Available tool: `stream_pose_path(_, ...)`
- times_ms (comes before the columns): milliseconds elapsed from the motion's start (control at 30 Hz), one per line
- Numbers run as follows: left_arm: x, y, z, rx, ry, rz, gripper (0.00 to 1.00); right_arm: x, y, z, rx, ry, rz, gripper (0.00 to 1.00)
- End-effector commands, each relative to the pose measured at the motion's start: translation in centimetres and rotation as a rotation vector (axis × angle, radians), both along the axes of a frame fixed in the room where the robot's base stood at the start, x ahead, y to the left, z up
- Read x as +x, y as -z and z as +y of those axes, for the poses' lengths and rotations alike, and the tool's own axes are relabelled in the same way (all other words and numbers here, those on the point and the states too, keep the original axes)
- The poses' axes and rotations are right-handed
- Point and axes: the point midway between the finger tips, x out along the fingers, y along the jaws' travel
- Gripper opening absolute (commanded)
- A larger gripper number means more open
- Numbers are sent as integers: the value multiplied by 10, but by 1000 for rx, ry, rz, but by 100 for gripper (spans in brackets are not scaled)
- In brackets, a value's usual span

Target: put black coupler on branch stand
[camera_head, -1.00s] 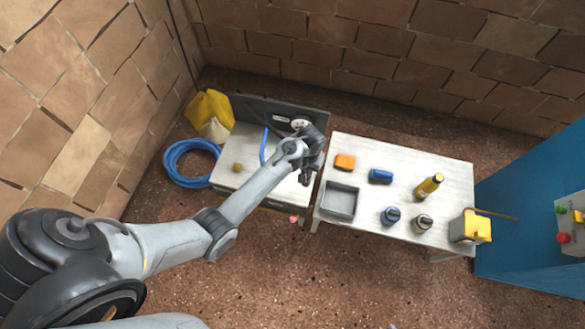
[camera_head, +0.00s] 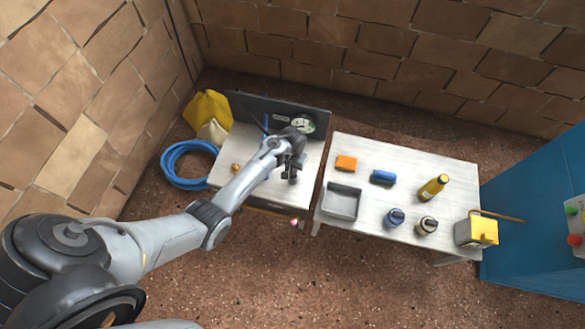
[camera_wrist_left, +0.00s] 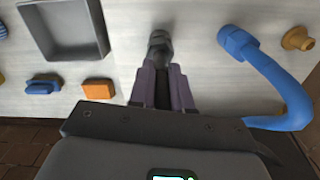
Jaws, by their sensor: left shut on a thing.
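My left gripper (camera_head: 292,172) is above the right part of the left bench (camera_head: 309,156). In the left wrist view its fingers (camera_wrist_left: 162,88) are shut on a black coupler (camera_wrist_left: 159,45), which sticks out past the fingertips over the pale bench top. A blue bent pipe (camera_wrist_left: 270,72) with a thick blue end stands beside the gripper, to the right in the wrist view and apart from the coupler. I cannot tell whether this is the branch stand. My right gripper is not in view.
A gauge (camera_head: 302,124) sits on the left bench's back panel. A blue hose coil (camera_head: 168,165) and yellow bag (camera_head: 208,108) are at left.

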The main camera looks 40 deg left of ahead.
Motion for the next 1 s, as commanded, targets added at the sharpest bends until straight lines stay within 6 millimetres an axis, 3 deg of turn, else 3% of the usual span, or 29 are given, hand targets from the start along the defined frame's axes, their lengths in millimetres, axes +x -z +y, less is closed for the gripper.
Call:
stream_pose_path(333,0,2,0,0,0,-1,0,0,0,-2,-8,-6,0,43)
stream_pose_path(367,0,1,0,0,0,-1,23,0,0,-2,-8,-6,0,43)
stream_pose_path(500,0,1,0,0,0,-1,44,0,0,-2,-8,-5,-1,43)
stream_pose_path(833,0,0,0,0,0,-1,44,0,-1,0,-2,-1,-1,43)
stream_pose_path(1000,1,-15,0,0,0,-2,44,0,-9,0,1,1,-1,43)
